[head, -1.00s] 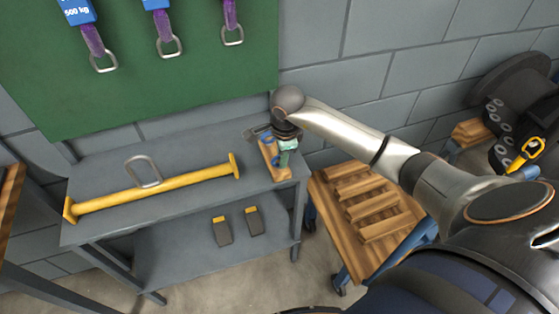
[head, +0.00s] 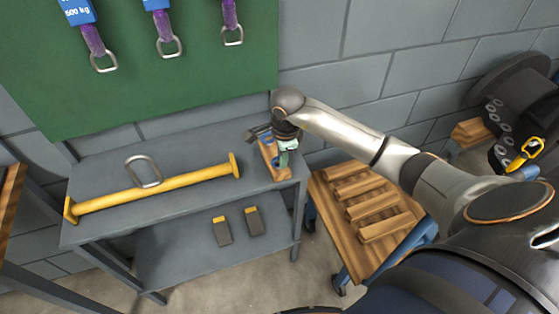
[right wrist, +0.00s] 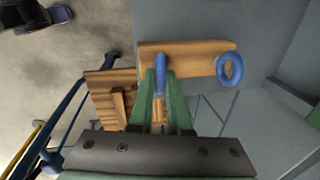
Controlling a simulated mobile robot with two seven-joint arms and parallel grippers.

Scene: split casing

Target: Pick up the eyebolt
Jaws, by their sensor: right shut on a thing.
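My right gripper (head: 284,157) is at the right end of the grey table, over a small wooden block (head: 267,152). In the right wrist view its green fingers (right wrist: 160,108) are shut on a blue eyebolt (right wrist: 160,75), whose ring shows edge-on between the fingertips. The eyebolt overlaps the edge of the wooden block (right wrist: 200,52); I cannot tell whether it is clear of it. A second blue eyebolt (right wrist: 230,68) stands at the block's right end. My left gripper is not in view.
A yellow lifting beam (head: 150,193) with a grey metal loop lies on the grey table (head: 110,165). A wooden-topped trolley (head: 345,245) stands to the right. Slings with metal links hang from a green board (head: 200,85) behind.

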